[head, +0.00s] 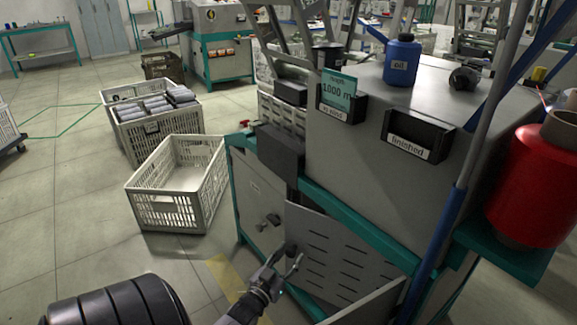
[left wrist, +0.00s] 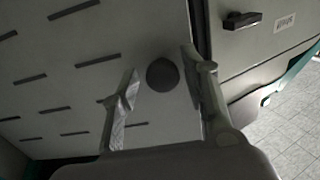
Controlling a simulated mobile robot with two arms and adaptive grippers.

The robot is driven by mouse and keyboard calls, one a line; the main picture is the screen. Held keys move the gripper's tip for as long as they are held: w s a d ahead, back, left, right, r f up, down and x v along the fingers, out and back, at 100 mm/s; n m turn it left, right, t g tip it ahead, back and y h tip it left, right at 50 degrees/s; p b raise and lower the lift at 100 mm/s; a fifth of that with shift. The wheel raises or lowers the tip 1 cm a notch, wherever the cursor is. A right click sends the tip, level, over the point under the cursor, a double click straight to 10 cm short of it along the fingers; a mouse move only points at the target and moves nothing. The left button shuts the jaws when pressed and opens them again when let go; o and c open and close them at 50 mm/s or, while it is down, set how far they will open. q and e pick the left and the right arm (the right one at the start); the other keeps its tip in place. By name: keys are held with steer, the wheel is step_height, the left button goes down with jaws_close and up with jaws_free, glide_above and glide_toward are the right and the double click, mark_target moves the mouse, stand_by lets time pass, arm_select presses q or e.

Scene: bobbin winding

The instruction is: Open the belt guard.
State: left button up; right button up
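The belt guard (head: 335,252) is a grey panel with rows of slots on the front of the teal-framed machine. It fills the left of the left wrist view (left wrist: 60,75). Its round dark knob (left wrist: 162,74) is near the panel's edge, beside a dark seam. My left gripper (head: 284,262) is at the guard's left edge. In the left wrist view its fingers (left wrist: 160,63) are open, one on each side of the knob, with visible gaps. I cannot tell how deep the fingers reach around it. My right gripper is not in view.
A dark handle (left wrist: 242,20) is on the neighbouring panel. An empty white crate (head: 165,212) stands on the floor left of the machine. A red thread cone (head: 530,190) and a blue pole (head: 447,222) are at the right.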

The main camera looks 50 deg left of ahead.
arm_select(q)
steer(key=shift+o, duration=0.2)
steer(key=shift+s, duration=0.1)
steer(key=shift+s+f, duration=0.1)
steer(key=shift+s, duration=0.1)
steer(key=v, duration=1.1)
steer(key=shift+s, duration=0.2)
steer(key=shift+d, duration=0.1)
